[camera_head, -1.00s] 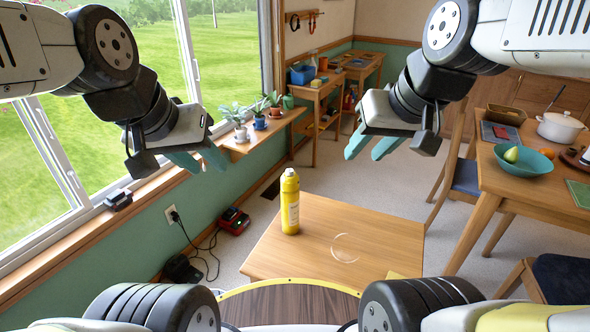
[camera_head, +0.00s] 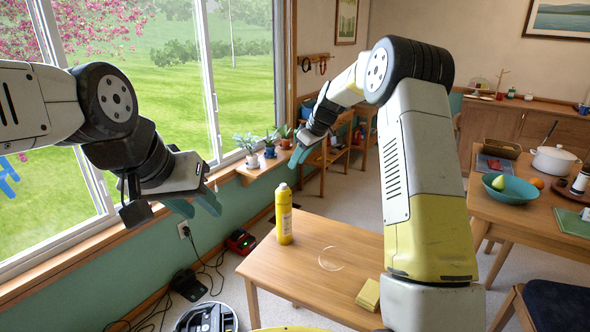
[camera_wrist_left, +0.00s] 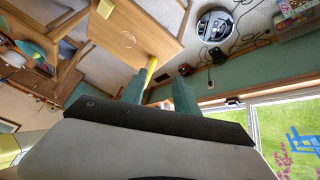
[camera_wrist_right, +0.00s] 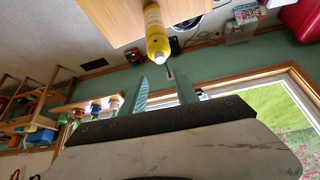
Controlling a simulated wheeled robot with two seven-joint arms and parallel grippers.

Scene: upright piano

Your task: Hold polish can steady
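The yellow polish can (camera_head: 284,215) stands upright near the left edge of the small wooden table (camera_head: 320,290). It also shows in the right wrist view (camera_wrist_right: 156,32), just beyond the fingertips, and partly in the left wrist view (camera_wrist_left: 151,66). My right gripper (camera_head: 297,158) is above and behind the can, apart from it. Its fingers are spread and empty in the right wrist view (camera_wrist_right: 160,80). My left gripper (camera_head: 198,204) hangs to the left of the can near the window sill. Its teal fingers are apart with nothing held between them.
A clear ring (camera_head: 331,259) and yellow sponges (camera_head: 368,294) lie on the small table. A robot vacuum (camera_head: 206,318) and cables are on the floor at left. Potted plants (camera_head: 269,146) stand on a shelf by the window. A dining table with a teal bowl (camera_head: 510,189) is at right.

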